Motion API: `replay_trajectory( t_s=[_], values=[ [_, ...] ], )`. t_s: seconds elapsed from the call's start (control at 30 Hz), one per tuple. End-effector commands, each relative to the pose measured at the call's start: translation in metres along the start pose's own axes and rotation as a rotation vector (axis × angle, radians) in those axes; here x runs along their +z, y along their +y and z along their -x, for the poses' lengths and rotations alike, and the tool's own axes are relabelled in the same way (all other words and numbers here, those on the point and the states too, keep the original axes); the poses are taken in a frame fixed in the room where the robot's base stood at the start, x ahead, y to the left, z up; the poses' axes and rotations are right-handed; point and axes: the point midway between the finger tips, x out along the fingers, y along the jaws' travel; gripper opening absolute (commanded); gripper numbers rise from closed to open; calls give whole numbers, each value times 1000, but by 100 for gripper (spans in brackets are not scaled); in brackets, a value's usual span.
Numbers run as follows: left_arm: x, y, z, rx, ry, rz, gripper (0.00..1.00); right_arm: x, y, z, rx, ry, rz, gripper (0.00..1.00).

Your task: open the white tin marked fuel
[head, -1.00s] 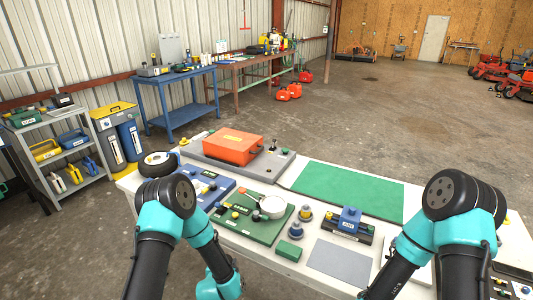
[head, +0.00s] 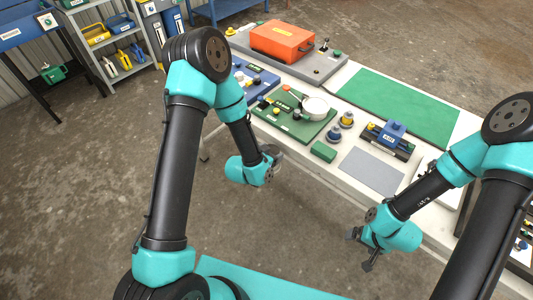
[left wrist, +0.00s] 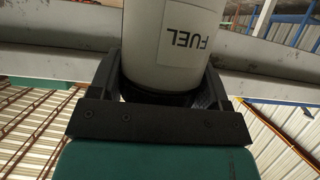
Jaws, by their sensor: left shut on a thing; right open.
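The white tin marked FUEL (left wrist: 175,45) is between the fingers of my left gripper (left wrist: 160,92) in the left wrist view, and the jaws are shut on it. Its label reads upside down there, and its upper part in the picture is cut off by the frame edge. In the head view my left gripper (head: 271,154) is in front of the table's near edge, and I cannot make out the tin there. I cannot see the tin's lid. My right gripper (head: 359,250) is open and empty, in front of the table and low.
The white table (head: 345,77) carries a green board (head: 292,128) with a white round dish (head: 316,107), an orange case (head: 283,40), a green mat (head: 405,103), a blue block device (head: 392,132) and a grey pad (head: 372,172). Shelves stand at the upper left.

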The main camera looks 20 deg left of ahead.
Motion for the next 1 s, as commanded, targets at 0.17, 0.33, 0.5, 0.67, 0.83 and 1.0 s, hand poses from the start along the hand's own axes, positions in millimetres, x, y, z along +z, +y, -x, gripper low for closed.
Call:
replay_trajectory(
  t_s=[0.17,0.33,0.5,0.67,0.83,1.0],
  values=[
    [-18,17,14,88,3,-44,16,0,0,0,0,0,0,95],
    [-33,32,26,171,4,-83,16,0,0,0,0,0,0,95],
    [-45,46,37,242,3,-117,16,0,0,0,0,0,0,95],
    [-51,53,43,280,1,-135,16,0,0,0,0,0,0,95],
    [-53,55,44,290,1,-140,16,0,0,0,0,0,0,95],
    [-52,55,44,289,1,-140,16,0,0,0,0,0,0,95]
  ],
)
